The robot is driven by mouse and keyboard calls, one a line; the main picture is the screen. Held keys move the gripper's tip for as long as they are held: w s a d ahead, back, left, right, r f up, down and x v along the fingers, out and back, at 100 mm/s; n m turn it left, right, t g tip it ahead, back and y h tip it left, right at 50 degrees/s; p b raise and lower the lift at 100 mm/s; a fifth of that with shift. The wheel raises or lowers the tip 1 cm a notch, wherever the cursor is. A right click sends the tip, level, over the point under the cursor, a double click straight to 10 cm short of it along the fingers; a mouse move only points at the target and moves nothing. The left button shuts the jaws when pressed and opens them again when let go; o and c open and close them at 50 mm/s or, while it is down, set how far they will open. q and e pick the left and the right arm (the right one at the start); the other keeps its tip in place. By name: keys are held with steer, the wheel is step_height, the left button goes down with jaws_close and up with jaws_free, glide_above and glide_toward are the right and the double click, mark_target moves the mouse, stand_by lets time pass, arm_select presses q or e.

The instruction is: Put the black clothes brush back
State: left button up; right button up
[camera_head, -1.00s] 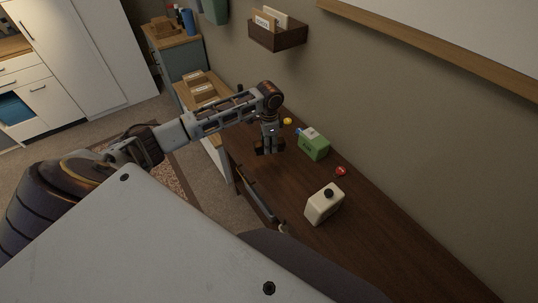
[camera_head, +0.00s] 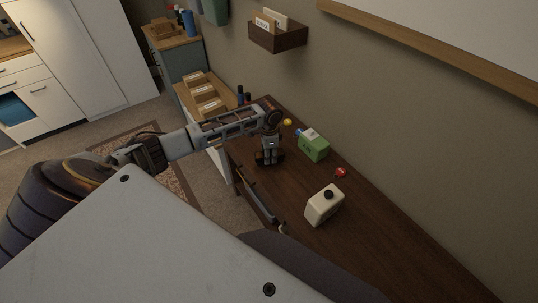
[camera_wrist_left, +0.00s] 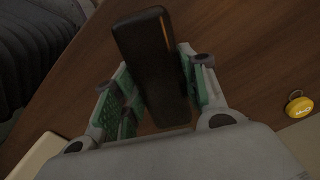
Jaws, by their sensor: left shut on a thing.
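The black clothes brush (camera_wrist_left: 150,62) shows in the left wrist view as a long dark block between the two green-padded fingers. My left gripper (camera_head: 268,160) is shut on it, over the dark wooden desk (camera_head: 385,245) near its left side. In the head view the brush is hard to make out against the dark fingers and desk. Whether it touches the desk top I cannot tell. My right gripper is not in view.
A green box (camera_head: 314,148), a cream bottle with a black cap (camera_head: 323,207), a small red item (camera_head: 340,172) and a yellow item (camera_head: 287,122) stand right of the gripper. Wooden trays (camera_head: 208,103) lie beyond. A wall holder (camera_head: 278,38) hangs above.

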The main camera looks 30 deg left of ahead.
arm_select(q)
steer(key=shift+f, duration=0.3)
steer(key=shift+f, duration=0.1)
steer(key=o, duration=1)
step_height(320, 180, up, 12)
stand_by(0.5)
stand_by(0.3)
